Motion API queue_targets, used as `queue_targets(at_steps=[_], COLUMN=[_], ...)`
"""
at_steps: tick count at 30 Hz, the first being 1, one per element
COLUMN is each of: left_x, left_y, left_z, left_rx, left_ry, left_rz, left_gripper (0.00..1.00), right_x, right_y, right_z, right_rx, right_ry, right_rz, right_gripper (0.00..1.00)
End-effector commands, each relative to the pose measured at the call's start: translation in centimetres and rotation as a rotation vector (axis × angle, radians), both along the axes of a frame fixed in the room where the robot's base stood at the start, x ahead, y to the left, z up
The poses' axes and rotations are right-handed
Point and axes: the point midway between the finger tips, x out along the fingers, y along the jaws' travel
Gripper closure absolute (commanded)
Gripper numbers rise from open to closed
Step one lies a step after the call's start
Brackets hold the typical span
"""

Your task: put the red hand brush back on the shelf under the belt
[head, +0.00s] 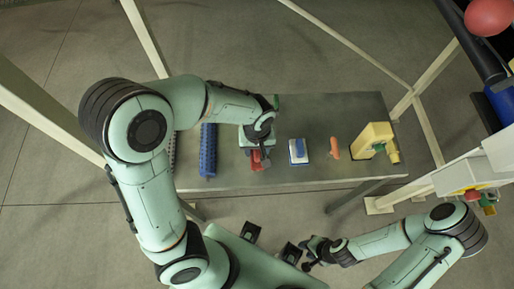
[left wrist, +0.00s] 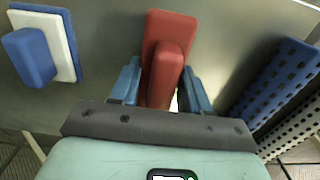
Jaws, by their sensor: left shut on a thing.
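In the left wrist view, the brush (left wrist: 172,25) has a wide red block and a raised red handle. My left gripper (left wrist: 161,84) is shut on the handle, with a blue-grey finger on each side. I cannot tell whether the brush touches the shelf. My left forearm hides part of the shelf in the head view. My right gripper (head: 312,252) is in front of the shelf, away from the brush, and its jaws are too small to read.
A blue perforated strip (head: 208,150) lies left of the brush. A white-and-blue block (head: 298,151), an orange object (head: 334,148) and a yellow object (head: 375,139) stand to the right. Pale posts frame the shelf. A red ball (head: 490,15) is at the upper right.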

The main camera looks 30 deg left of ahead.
Motion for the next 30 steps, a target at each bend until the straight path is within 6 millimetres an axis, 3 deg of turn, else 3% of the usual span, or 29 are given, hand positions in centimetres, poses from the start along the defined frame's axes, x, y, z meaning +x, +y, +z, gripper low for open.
queue_targets(at_steps=[9, 10, 12, 23, 30], left_x=[0.0, 0.0, 0.0, 0.1, 0.2], left_y=[0.0, 0.0, 0.0, 0.0, -0.1], left_z=[-0.2, -0.2, -0.1, 0.4, 4.6], left_rx=[0.000, -0.001, 0.000, -0.001, -0.004], left_ry=[-0.001, -0.001, -0.001, -0.002, -0.007], left_rz=[0.001, 0.001, 0.000, 0.000, 0.000], left_gripper=[0.82, 0.47, 0.28, 0.28, 0.28], right_x=[-0.1, -0.1, 0.0, 0.1, 0.6], right_y=[0.0, 0.0, 0.0, 0.0, 0.0], right_z=[-0.1, -0.1, -0.1, 0.2, 1.1], right_rx=[0.000, 0.000, 0.000, 0.000, 0.000], right_ry=[0.001, 0.000, 0.000, -0.001, -0.008], right_rz=[0.000, 0.000, 0.000, 0.000, 0.000], right_gripper=[0.62, 0.62, 0.62, 0.62, 0.62])
